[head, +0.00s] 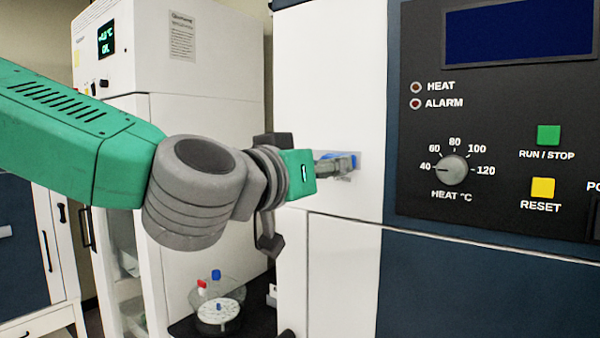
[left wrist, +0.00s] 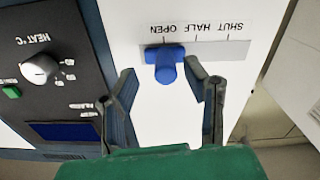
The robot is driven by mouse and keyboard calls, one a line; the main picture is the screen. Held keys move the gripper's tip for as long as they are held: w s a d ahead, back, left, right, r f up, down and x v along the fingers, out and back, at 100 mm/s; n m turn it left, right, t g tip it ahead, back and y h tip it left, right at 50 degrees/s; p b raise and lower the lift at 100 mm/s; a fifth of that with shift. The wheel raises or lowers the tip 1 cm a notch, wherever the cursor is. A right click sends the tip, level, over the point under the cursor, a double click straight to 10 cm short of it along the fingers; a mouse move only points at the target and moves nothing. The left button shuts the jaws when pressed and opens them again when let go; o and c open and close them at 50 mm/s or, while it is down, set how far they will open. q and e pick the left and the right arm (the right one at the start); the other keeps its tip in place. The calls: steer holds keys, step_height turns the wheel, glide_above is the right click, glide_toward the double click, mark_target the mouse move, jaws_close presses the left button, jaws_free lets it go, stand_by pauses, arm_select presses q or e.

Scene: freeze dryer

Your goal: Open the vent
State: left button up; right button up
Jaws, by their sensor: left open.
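The vent slider is a blue knob (left wrist: 165,68) on a white panel, under a scale (left wrist: 200,30) marked SHUT, HALF and OPEN that appears upside down in the left wrist view. The knob stands at the OPEN mark. My left gripper (left wrist: 160,82) is open, with its fingers either side of the knob. The right-hand finger in that view is close to the knob; I cannot tell if it touches. In the head view, my left gripper (head: 347,164) is at the white panel and hides most of the blue knob (head: 340,156). My right gripper is not seen.
A black control panel (head: 500,110) with a HEAT dial (head: 453,169), a green button and a yellow button is right of the vent. A white cabinet (head: 205,60) stands behind my left arm. A round clear vessel (head: 217,297) with red and blue valves is below.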

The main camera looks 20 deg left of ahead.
arm_select(q)
steer(key=v, duration=0.8)
steer(key=shift+s, duration=0.4)
